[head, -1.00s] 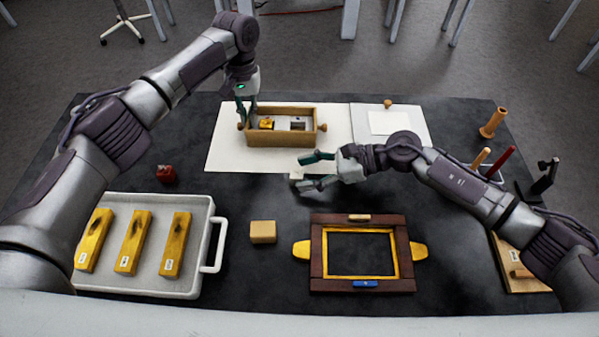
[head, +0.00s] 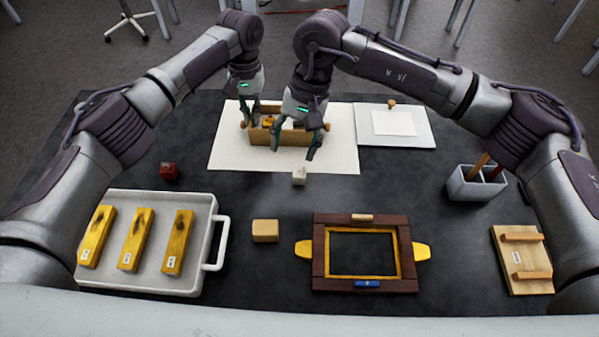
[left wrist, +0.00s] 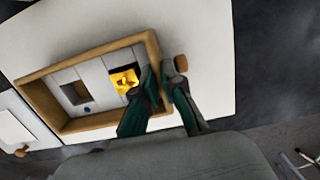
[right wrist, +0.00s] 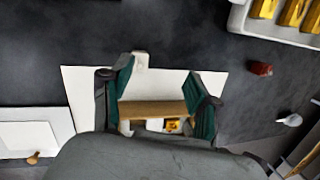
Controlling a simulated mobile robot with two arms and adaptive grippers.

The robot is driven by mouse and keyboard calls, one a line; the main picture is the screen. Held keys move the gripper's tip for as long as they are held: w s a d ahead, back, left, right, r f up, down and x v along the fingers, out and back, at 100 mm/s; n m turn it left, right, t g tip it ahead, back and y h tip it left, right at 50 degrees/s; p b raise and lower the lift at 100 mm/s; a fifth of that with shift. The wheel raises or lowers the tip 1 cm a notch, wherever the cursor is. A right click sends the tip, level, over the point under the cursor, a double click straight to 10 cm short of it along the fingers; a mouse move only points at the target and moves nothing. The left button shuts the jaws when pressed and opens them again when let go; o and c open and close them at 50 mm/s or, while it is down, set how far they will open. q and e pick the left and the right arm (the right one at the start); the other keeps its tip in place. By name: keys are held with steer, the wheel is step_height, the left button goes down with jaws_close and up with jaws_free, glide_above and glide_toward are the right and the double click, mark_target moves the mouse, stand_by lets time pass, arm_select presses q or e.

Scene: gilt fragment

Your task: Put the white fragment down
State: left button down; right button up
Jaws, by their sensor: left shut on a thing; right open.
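The small white fragment (head: 299,177) stands on the dark table at the front edge of the white sheet (head: 230,155). It also shows in the right wrist view (right wrist: 141,60), beyond the fingertips. No gripper touches it. My right gripper (head: 294,153) is open and empty, above the front side of the wooden box (head: 290,138), with the fragment in front of it. My left gripper (head: 249,122) is shut on the box's left end wall. In the left wrist view its fingers (left wrist: 165,85) straddle that wall beside a wooden knob (left wrist: 181,63).
The box holds a gold piece (left wrist: 124,80) in pale padding. Dark table is clear around the fragment's sides.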

step_height(320, 180, up, 2)
steer(key=w+n+t+h, duration=0.1)
steer(key=n+h, duration=0.1)
glide_above(299, 169)
steer(key=shift+t, duration=0.3)
step_height(299, 169, down, 6)
steer(key=shift+a+r, duration=0.1)
steer(key=shift+a, duration=0.05)
steer(key=shift+d+f, duration=0.15)
steer(key=shift+f, duration=1.2)
steer(key=shift+d+f, duration=0.1)
steer(key=shift+f, duration=1.25)
steer(key=shift+c, duration=0.3)
jaws_close()
